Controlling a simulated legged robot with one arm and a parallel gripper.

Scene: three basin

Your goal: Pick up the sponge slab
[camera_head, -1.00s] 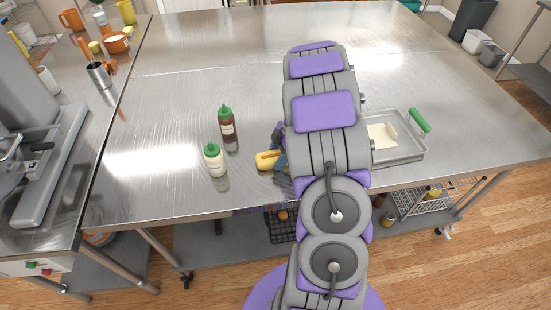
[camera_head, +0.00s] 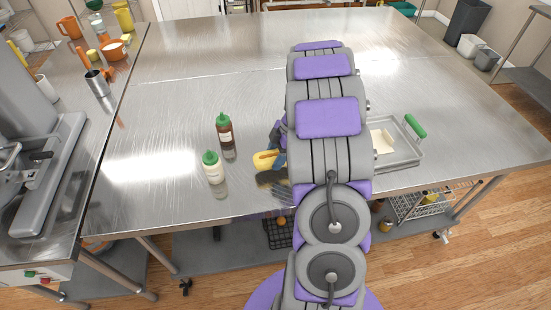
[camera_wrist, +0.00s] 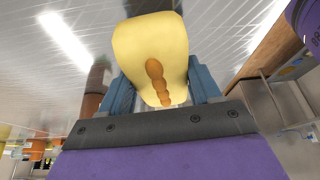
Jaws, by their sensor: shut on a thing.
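The sponge slab (camera_head: 265,159) is yellow with an orange-brown wavy strip along it. It shows large at the top middle of the wrist view (camera_wrist: 147,38). My gripper (camera_wrist: 163,88) has its blue fingers shut on the slab, one on each side. In the head view, my gripper (camera_head: 279,153) is partly hidden behind my arm. The slab appears to be a little above the steel table (camera_head: 180,90), with a dark reflection below it.
A white bottle (camera_head: 212,169) and a brown bottle (camera_head: 224,130), both green-capped, stand left of the slab. A metal tray (camera_head: 405,157) with a cream piece and a green-handled item is right of my arm. The table's far side is clear.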

